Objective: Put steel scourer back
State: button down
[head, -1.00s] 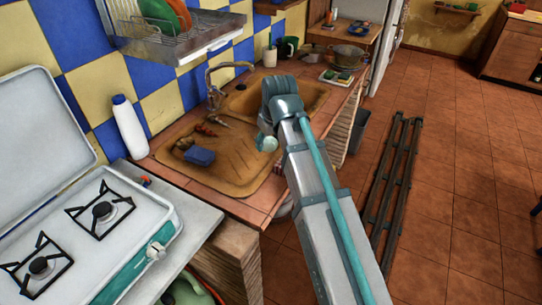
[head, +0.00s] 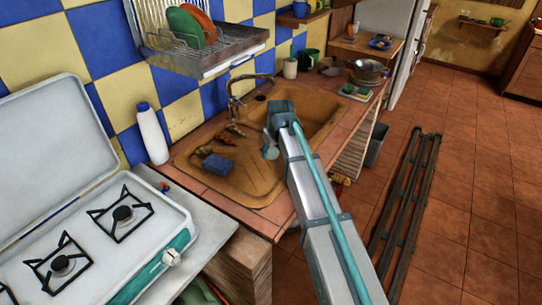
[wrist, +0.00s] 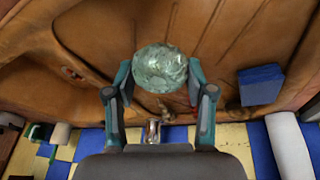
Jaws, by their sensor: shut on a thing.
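The steel scourer (wrist: 160,73) is a round, shiny, pale greenish ball between the two fingertips of my gripper (wrist: 161,88) in the wrist view. My gripper is shut on it, over the brown sink unit (wrist: 225,25). In the head view my gripper (head: 270,148) is over the sink unit (head: 262,197), near the divide between drainboard and basin. My arm hides much of it there, and I cannot make out the scourer in that view. The exact height above the sink is unclear.
A blue sponge (head: 218,165) and small brownish items (head: 234,131) lie on the drainboard. The faucet (head: 236,96) rises behind. A white bottle (head: 151,134) and the stove (head: 100,230) are left. A dish rack (head: 200,50) hangs above. A small tray with sponges (head: 356,93) sits beyond the basin.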

aim_at(271, 164)
jog(key=shift+w+f, duration=0.3)
jog(key=shift+f, duration=0.05)
jog(key=shift+w+a+f+p, duration=0.1)
jog(key=shift+f+p, duration=0.3)
jog(key=shift+f, duration=1.4)
jog(key=shift+f, duration=0.15)
jog(key=shift+c, duration=2)
grip_release()
jog(key=b+v, duration=0.2)
jog(key=v, duration=1)
jog(key=shift+r, duration=0.2)
jog(key=shift+w, duration=0.1)
